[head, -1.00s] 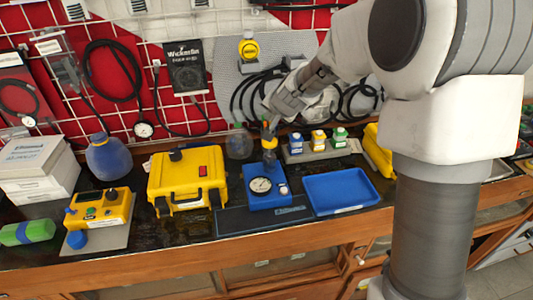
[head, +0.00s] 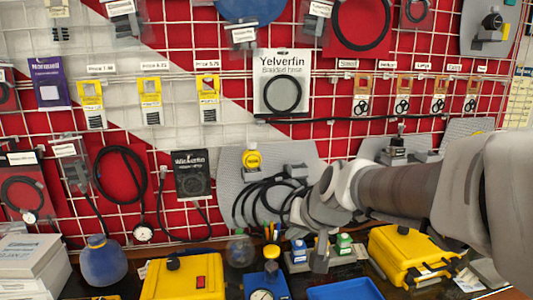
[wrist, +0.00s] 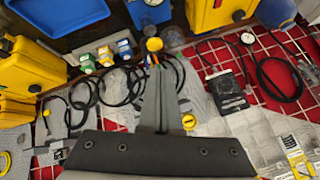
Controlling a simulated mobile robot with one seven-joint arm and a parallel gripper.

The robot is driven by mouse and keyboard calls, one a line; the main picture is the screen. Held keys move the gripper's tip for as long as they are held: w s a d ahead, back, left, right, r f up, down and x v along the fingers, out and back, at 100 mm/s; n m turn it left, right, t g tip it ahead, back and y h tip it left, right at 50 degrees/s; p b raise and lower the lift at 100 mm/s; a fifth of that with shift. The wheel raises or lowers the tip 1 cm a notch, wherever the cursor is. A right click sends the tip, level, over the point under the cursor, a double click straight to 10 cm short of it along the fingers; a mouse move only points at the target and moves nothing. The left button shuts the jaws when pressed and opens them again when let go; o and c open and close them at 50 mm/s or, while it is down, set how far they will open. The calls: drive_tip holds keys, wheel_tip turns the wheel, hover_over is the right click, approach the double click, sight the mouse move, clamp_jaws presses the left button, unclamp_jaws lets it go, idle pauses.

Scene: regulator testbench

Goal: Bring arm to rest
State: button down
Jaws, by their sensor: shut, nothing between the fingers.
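My gripper (head: 321,262) hangs fingers down in front of the red mesh wall, with the small coloured bottles close by in the picture. In the wrist view its two grey fingers (wrist: 155,98) lie together, with nothing seen between them. The blue regulator stand with a round gauge (head: 265,284) is below and left of the gripper in the head view, partly cut off by the lower edge. Its blue body also shows at the top of the wrist view (wrist: 150,12). My gripper appears apart from it.
A blue tray (head: 345,290) lies at the lower edge. Yellow cases stand left (head: 183,277) and right (head: 410,250) on the bench. Small bottles (head: 298,250) sit behind the tray. Black hoses (head: 262,200) hang close behind my gripper.

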drive_tip(key=s+d+n+h, duration=0.1)
drive_tip(key=s+d, duration=0.3)
drive_tip(key=s, duration=0.6)
drive_tip(key=s+d+n+g+h, duration=0.1)
drive_tip(key=s+d, duration=0.3)
drive_tip(key=s, duration=0.6)
drive_tip(key=shift+f+g+h, duration=0.2)
drive_tip(key=shift+g+h, duration=0.1)
drive_tip(key=shift+h, duration=0.1)
